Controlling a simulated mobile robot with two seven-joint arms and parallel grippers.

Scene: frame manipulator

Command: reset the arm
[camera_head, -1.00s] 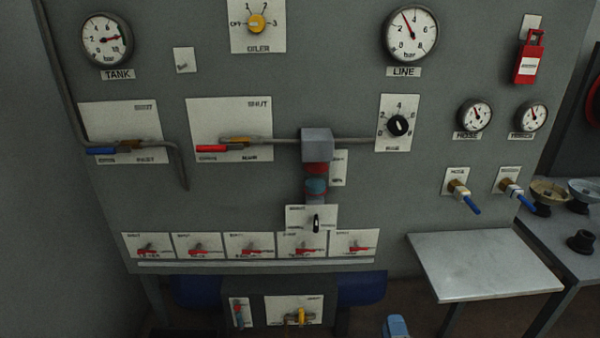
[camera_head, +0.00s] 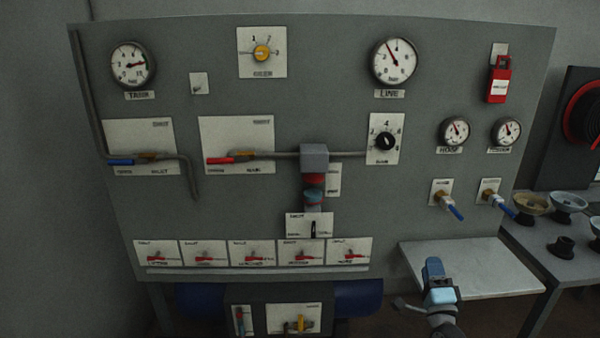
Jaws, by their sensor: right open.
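My right gripper (camera_head: 416,305) shows at the bottom right of the head view, at the end of a blue and grey arm part. It is in front of the small metal shelf (camera_head: 482,270) and below the grey panel's lower edge. It is open, and nothing shows in it. It appears apart from the panel (camera_head: 400,205). My left arm and gripper are out of the picture.
The panel carries gauges, a yellow knob (camera_head: 262,53), a black knob (camera_head: 386,142), a red-handled valve (camera_head: 219,160), a blue-handled valve (camera_head: 121,162) and a red lockout tag (camera_head: 499,80). A side table (camera_head: 572,268) with bowls stands at right.

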